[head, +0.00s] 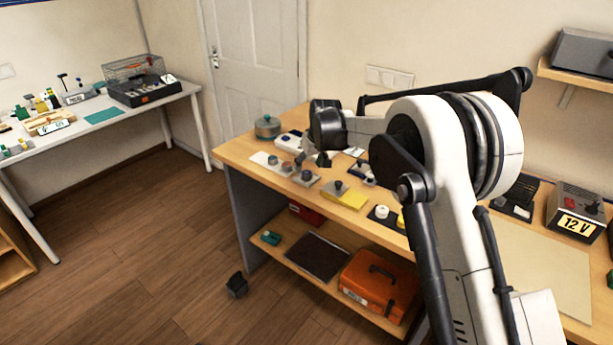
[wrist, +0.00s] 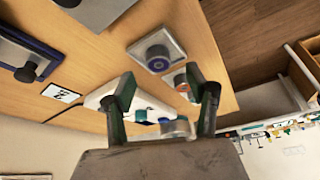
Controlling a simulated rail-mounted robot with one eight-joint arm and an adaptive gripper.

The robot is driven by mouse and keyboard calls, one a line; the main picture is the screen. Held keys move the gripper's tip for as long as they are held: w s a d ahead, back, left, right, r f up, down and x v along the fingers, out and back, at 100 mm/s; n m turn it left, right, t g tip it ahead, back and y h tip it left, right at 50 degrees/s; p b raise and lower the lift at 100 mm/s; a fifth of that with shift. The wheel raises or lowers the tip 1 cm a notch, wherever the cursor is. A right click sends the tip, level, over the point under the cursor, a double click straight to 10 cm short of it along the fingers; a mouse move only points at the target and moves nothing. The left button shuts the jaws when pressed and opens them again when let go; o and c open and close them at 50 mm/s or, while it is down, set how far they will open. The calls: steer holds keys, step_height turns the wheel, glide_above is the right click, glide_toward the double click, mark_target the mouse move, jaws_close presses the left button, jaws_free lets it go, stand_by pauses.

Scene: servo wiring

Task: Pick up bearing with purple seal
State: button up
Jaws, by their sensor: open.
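My gripper (wrist: 161,78) is open, its two dark fingers apart with nothing held between them. In the head view it hangs low over the left part of the workbench (head: 240,152). In the wrist view a bearing with a blue-to-violet ring (wrist: 157,58) sits on a small grey plate just beyond the fingertips. Another bearing with an orange-brown ring (wrist: 181,82) is beside the right fingertip. In the head view the bearings (head: 305,175) are small, and I cannot tell which seal is purple.
A round grey pot (head: 267,127) stands at the bench's far left corner. A yellow-and-grey block with a dark knob (head: 344,196) lies to the right of the bearings. A white device (head: 289,142) lies behind them. An orange toolbox (head: 380,285) sits on the lower shelf.

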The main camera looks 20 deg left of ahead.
mark_target(307, 172)
steer(key=shift+x, duration=2.4)
steer(key=shift+w, duration=0.1)
jaws_close()
